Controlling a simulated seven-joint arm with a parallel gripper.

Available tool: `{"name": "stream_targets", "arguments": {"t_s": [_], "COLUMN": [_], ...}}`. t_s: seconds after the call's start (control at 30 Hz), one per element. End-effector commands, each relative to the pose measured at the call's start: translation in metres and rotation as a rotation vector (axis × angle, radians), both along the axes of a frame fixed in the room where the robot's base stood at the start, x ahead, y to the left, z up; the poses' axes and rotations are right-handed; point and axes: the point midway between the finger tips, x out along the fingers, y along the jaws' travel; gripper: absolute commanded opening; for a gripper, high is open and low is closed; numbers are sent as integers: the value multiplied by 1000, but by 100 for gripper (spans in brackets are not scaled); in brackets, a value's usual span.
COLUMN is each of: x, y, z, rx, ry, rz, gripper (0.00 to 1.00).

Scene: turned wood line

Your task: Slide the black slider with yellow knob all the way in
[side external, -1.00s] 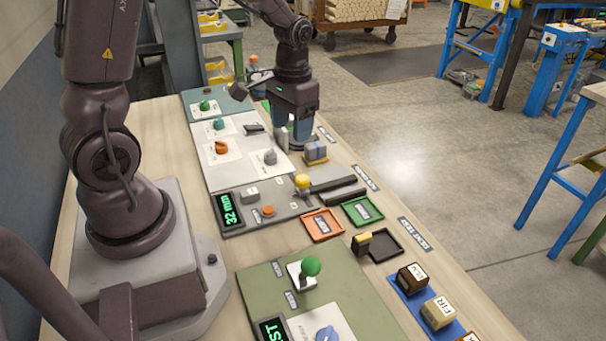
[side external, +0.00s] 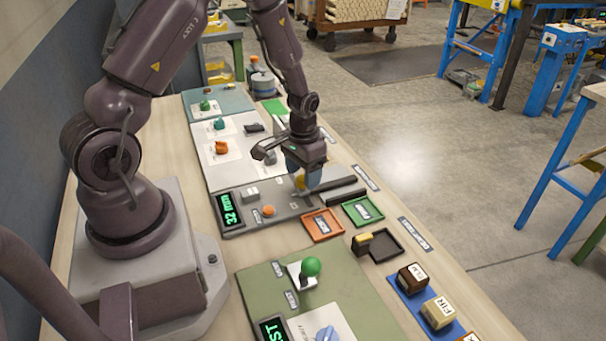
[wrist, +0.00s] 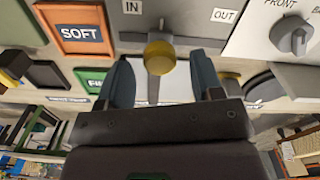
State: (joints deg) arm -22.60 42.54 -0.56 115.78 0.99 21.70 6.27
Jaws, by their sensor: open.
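The slider's yellow knob (wrist: 158,55) stands on a dark slider bar in the wrist view, with an "IN" label to its upper left and an "OUT" label to its upper right. In the side view the knob (side external: 299,182) is partly hidden by my gripper (side external: 307,180). My gripper (wrist: 161,62) is open, with one finger on each side of the knob and visible gaps between. The green display (side external: 231,208) beside the slider shows digits that seem to read 32.
An orange tray (side external: 323,225) marked "SOFT" and a green tray (side external: 362,211) lie close to the slider. A grey rotary knob (wrist: 291,36) is on the panel at the right of the wrist view. A green ball-topped lever (side external: 311,267) stands nearer the camera.

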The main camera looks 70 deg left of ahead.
Motion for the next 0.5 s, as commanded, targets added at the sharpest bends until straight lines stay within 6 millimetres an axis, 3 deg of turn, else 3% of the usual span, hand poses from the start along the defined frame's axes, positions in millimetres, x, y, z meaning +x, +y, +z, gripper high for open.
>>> {"name": "stream_targets", "arguments": {"t_s": [0.4, 0.5], "x": [0, 0], "y": [0, 0], "z": [-10, -10], "rx": [0, 0], "ry": [-1, -1], "rz": [0, 0], "gripper": [60, 40]}}
